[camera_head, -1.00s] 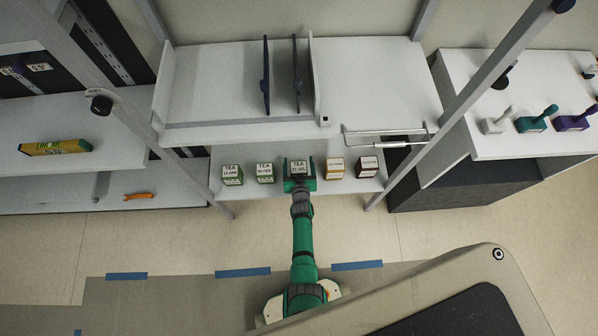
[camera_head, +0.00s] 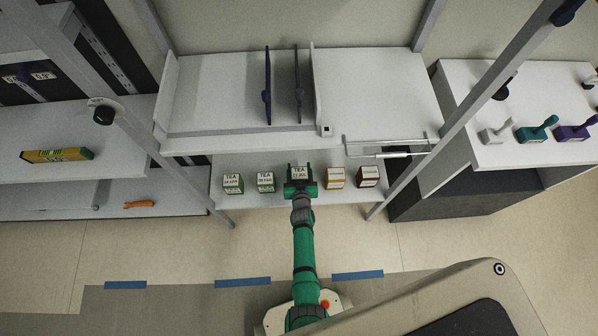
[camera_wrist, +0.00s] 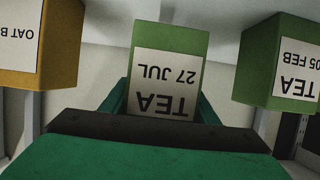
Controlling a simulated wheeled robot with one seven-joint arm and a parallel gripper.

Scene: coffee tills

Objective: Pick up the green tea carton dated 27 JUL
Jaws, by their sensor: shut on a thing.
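The green tea carton dated 27 JUL (camera_wrist: 168,60) stands between the jaws of my gripper in the wrist view, its label upside down there. In the head view the same carton (camera_head: 299,172) is at the front middle of the lower shelf. My gripper (camera_head: 300,187) is shut on it, with a finger on each side. Whether the carton's base touches the shelf cannot be told. A green tea carton dated 05 FEB (camera_wrist: 290,62) is beside it in the wrist view, and it also shows in the head view (camera_head: 266,181). Another tea carton (camera_head: 233,183) stands farther left.
A yellow carton (camera_head: 336,177) and a brown carton (camera_head: 368,176) stand to the right on the lower shelf (camera_head: 285,203). The upper shelf (camera_head: 215,90) overhangs behind, with a wire rail (camera_head: 390,153) at its front. Metal posts flank the shelf.

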